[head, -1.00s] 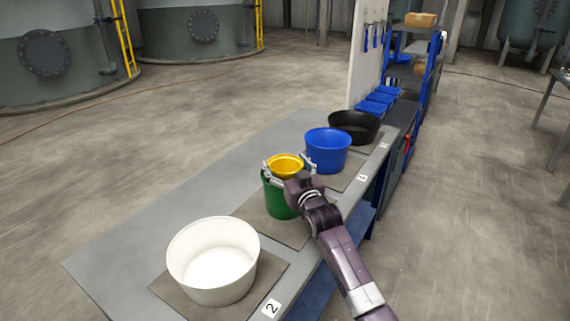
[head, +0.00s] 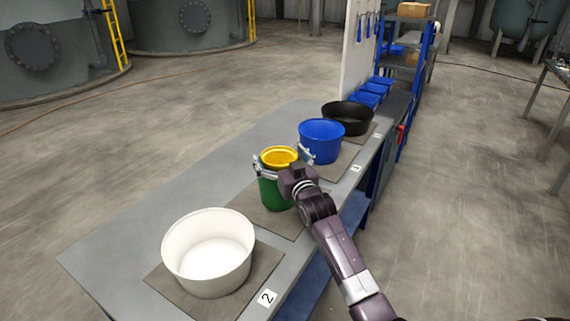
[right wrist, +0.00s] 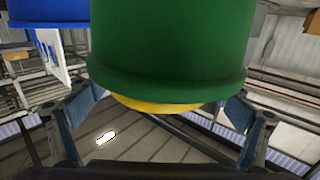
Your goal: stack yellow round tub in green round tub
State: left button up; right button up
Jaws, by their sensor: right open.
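The yellow round tub (head: 279,156) sits in the mouth of the green round tub (head: 271,193), with its rim showing above the green rim. The green tub stands upright on a grey mat on the bench. My right gripper (head: 281,165) is open, its two fingers on either side of the tubs near the rims. In the right wrist view the green tub (right wrist: 170,45) fills the top middle, with a strip of the yellow tub (right wrist: 165,106) beyond its rim. The open fingers (right wrist: 160,110) show at both sides, apart from the green wall. My left gripper is out of view.
A white tub (head: 208,252) stands at the near end of the bench (head: 150,205). A blue tub (head: 322,141) and a black tub (head: 347,117) stand behind the green one. The bench's left side is clear. A blue shelf rack (head: 413,70) stands beyond.

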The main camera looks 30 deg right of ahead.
jog(key=s+a, duration=0.1)
jog(key=s, duration=1.1)
jog(key=shift+a+b, duration=0.3)
jog(key=shift+b, duration=0.1)
